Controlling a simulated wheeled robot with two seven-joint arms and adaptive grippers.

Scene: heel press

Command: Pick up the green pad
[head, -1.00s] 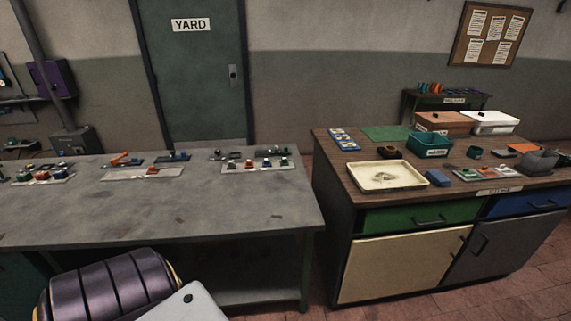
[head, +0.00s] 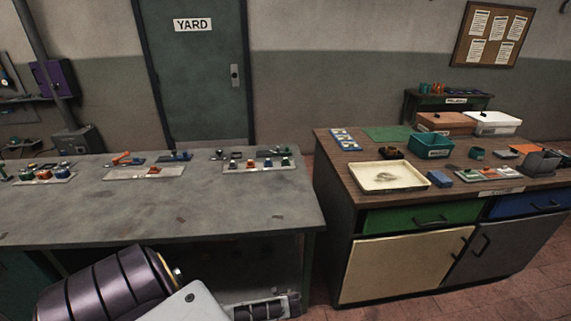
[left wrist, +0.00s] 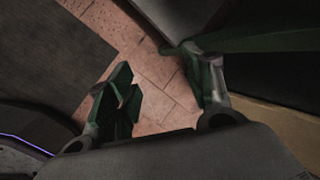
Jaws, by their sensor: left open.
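A flat green sheet (head: 387,133) lies at the back left of the wooden counter. A small green pad (head: 468,175) sits at the left end of a grey plate with other small pads, at the counter's front right. I cannot tell which of the two is the green pad meant. My left arm enters the head view at the lower left. In the left wrist view, my left gripper (left wrist: 160,88) is open and empty, its dark green fingers apart over the tiled floor. It is well away from both green things. My right gripper is not in view.
The wooden counter (head: 345,185) also holds a cream tray (head: 368,187), a blue block (head: 439,179) and a teal bin (head: 431,153). A grey workbench (head: 120,220) with small parts at its back stands left, a narrow gap between them.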

